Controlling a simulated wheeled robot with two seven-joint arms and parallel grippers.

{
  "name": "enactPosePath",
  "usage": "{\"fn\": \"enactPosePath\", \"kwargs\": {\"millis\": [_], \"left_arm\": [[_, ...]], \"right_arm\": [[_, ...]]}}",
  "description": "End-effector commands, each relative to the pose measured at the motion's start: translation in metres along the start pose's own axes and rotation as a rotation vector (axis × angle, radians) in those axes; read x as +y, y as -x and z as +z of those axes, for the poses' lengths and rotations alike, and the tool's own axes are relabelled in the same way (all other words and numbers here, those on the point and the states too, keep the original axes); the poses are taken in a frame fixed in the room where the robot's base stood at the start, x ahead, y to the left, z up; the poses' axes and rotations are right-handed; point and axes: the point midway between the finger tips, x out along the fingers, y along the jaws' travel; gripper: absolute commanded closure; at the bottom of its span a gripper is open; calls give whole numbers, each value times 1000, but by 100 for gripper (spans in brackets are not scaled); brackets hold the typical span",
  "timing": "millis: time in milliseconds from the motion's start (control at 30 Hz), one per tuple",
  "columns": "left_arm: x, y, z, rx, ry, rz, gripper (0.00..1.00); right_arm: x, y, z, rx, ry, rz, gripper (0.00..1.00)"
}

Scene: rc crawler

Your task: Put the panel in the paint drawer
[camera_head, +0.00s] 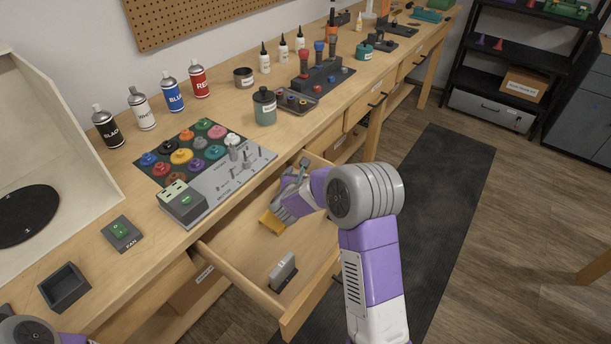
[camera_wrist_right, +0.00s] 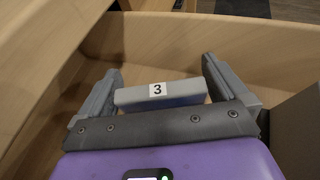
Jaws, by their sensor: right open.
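The paint drawer (camera_head: 228,268) is pulled out from under the workbench. My right gripper (camera_head: 275,212) is inside it, pointing down, with its jaws open. In the right wrist view a grey piece marked 3 (camera_wrist_right: 160,92) lies between the two spread fingers (camera_wrist_right: 160,100), with gaps at its ends. It looks like the top of a panel. In the head view a yellow flat part (camera_head: 271,221) shows just below the gripper; I cannot tell if it belongs to that piece. A second grey upright piece (camera_head: 283,272) stands nearer the drawer's front. My left gripper is out of view.
The bench above the drawer holds a grey station with colourful paint pots (camera_head: 181,156), spray cans (camera_head: 172,93) and a green jar (camera_head: 264,106). A fan switch (camera_head: 121,233) and small dark tray (camera_head: 64,287) are at left. A dark floor mat (camera_head: 440,190) lies right of the bench.

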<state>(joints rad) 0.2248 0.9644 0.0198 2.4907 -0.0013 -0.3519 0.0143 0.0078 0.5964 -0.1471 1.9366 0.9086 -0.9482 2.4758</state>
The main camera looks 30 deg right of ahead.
Motion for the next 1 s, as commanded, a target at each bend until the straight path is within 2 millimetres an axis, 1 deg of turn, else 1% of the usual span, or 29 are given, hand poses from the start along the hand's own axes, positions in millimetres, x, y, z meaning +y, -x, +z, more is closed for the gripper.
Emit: {"fn": "enactPosePath", "kwargs": {"millis": [67,167,400,500,600,700,800,1000], "left_arm": [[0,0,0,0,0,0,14],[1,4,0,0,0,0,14],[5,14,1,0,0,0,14],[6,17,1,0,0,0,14],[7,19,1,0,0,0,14],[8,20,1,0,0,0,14],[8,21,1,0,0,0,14],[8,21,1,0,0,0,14]], "right_arm": [[0,3,4,-1,-1,1,0],[1,16,4,1,-1,3,0],[1,68,5,0,0,4,0],[1,89,4,0,0,4,0],[1,104,4,-1,0,3,0],[0,115,4,-1,-1,2,0],[0,120,3,0,-1,1,0],[0,122,2,0,-1,0,0]]}}
